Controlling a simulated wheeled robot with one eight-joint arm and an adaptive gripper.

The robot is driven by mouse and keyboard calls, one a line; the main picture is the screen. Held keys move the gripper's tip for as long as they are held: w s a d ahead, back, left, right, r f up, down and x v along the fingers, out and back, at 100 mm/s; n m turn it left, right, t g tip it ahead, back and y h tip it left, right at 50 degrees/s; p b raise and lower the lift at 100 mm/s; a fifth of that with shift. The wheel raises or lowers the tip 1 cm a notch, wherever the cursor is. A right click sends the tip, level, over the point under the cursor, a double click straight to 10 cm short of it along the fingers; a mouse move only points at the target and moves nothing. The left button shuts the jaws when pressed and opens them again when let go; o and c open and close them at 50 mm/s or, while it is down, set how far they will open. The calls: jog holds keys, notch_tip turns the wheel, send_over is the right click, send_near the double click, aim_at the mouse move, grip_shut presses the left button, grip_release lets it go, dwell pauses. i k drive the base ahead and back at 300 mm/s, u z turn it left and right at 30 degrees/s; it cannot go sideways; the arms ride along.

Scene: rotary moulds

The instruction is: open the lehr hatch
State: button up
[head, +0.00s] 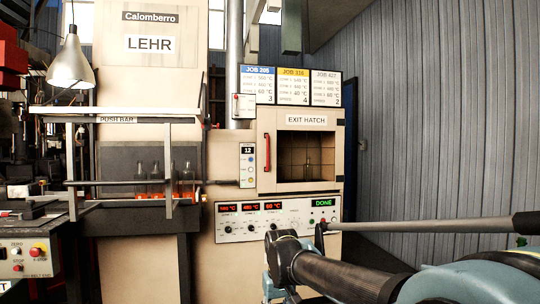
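The lehr (222,165) is a tall cream machine. Its exit hatch (263,128) is on the right part, a cream panel labelled EXIT HATCH. A red upright handle (267,152) is on the hatch's left side. The hatch looks shut; a dark square window below the label shows a grid-lined inside and a small, unclear object. My arm comes in from the lower right, in front of and below the hatch, apart from the handle. I cannot make out my gripper's fingers.
A control panel (278,219) with red readouts and a green DONE sign is below the hatch. A long grey rod (430,230) crosses at lower right. At left are a push bar frame (115,120), several bottles (154,178) and a hanging lamp (70,66).

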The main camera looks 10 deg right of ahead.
aim_at(269, 120)
jog(key=k, duration=0.85)
jog(key=z, duration=0.55)
jog(key=i, duration=2.05)
jog(key=u, duration=0.55)
